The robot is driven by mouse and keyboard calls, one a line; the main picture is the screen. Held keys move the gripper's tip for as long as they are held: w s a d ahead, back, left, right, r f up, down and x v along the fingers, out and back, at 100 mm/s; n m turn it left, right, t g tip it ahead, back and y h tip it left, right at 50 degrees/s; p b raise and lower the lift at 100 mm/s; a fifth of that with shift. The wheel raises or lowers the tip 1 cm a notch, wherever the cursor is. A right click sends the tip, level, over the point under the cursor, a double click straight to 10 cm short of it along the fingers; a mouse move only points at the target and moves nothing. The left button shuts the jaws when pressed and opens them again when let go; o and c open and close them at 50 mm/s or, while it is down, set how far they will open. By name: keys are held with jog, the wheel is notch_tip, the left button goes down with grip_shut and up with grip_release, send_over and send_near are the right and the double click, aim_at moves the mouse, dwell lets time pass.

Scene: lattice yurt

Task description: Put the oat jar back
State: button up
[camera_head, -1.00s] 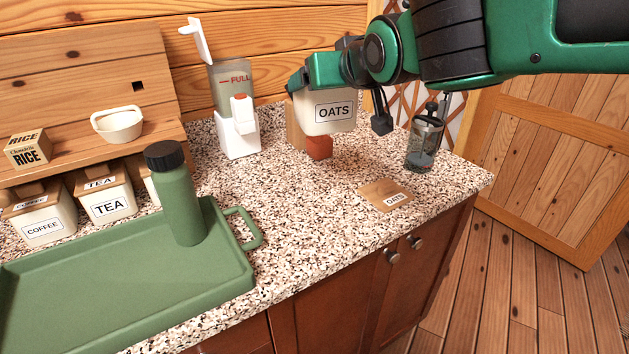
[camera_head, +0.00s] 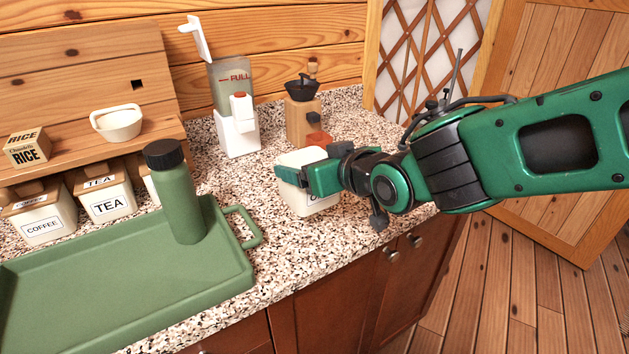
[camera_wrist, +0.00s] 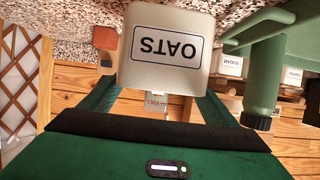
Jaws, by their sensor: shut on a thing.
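The oat jar (camera_head: 300,202) is a cream, rounded-square canister. My gripper (camera_head: 306,180) is shut on it from the right side in the head view, and my arm hides part of the jar and most of its label. In the wrist view the oat jar (camera_wrist: 167,50) sits between my two green fingers, its OATS label upside down in that picture. I cannot tell whether its bottom touches the counter. The OATS lid seen earlier on the counter is hidden behind my arm.
A green tray (camera_head: 120,312) with a green bottle (camera_head: 180,195) stands left of the jar. COFFEE (camera_head: 45,220) and TEA (camera_head: 107,198) canisters sit under a wooden shelf (camera_head: 155,130). A white dispenser (camera_head: 237,125) and a wooden grinder (camera_head: 302,115) stand behind. Speckled counter (camera_head: 275,265) is clear in front.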

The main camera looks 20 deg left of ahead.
aim_at(308, 162)
jog(key=w+f, duration=0.1)
jog(key=w, duration=0.1)
jog(key=w+f, duration=0.1)
jog(key=w, duration=0.1)
jog(key=shift+a+f, duration=0.1)
jog(key=shift+a, duration=0.1)
jog(key=shift+f, duration=2)
jog(key=shift+f, duration=0.1)
jog(key=o, duration=2.1)
jog(key=shift+s+f, duration=0.1)
jog(key=shift+d+r, duration=0.15)
jog(key=shift+r, duration=0.05)
jog(key=v, duration=1.1)
jog(key=shift+s+d+r, duration=0.1)
jog(key=shift+s+d, duration=0.15)
jog(key=shift+s, duration=0.05)
